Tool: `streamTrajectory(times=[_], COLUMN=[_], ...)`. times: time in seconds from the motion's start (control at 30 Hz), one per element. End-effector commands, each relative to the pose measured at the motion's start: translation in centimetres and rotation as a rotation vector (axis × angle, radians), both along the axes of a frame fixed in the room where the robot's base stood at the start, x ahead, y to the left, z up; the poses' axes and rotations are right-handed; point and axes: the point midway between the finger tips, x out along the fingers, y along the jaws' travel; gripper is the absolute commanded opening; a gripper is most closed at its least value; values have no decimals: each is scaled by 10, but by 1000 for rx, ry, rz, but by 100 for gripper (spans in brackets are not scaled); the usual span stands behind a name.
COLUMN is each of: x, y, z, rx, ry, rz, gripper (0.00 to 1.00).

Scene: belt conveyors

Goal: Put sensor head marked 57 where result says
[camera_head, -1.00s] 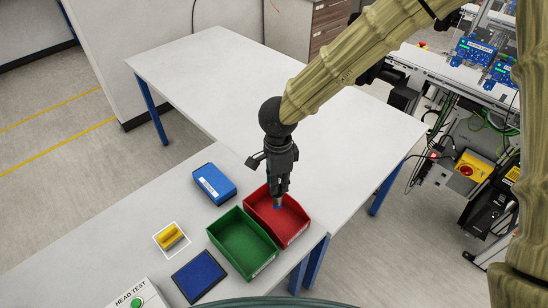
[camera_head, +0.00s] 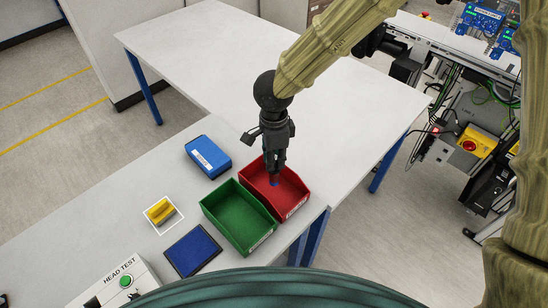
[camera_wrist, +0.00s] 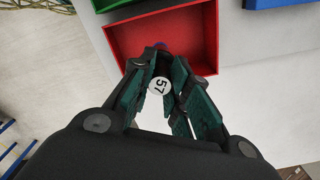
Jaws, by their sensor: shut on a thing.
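The sensor head marked 57 (camera_wrist: 159,87) shows its round white face in the wrist view, between the fingers of my gripper (camera_wrist: 157,66). My gripper is shut on it. In the head view my gripper (camera_head: 275,179) points down over the red bin (camera_head: 302,190), with a small blue tip at its end. I cannot tell exactly how far that tip is above the bin floor. The red bin (camera_wrist: 112,36) looks otherwise empty in the wrist view. The green bin (camera_head: 238,218) stands beside it, empty. The HEAD TEST box (camera_head: 138,290) has a green button (camera_head: 126,281).
A blue labelled box (camera_head: 208,156) lies behind the green bin. A yellow piece (camera_head: 159,211) sits in a white-outlined square. A dark blue pad (camera_head: 194,250) lies in front of the green bin. The white table (camera_head: 215,60) behind is clear. Conveyor equipment (camera_head: 470,60) stands at right.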

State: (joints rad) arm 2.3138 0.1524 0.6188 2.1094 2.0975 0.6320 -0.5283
Motion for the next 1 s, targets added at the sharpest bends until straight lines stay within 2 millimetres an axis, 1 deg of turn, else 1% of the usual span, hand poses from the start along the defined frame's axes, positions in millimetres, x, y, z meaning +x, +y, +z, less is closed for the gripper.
streamTrajectory(times=[0.03,0.4,0.6,0.97,1.0], x=[0,0,0,0,0], y=[0,-1,-1,-1,-1], z=[-9,-35,-40,-41,-41], rx=[-1,-1,0,0,0], ry=[-1,0,0,0,0], rz=[0,-1,-1,-1,-1], gripper=[0,0,0,0,25])
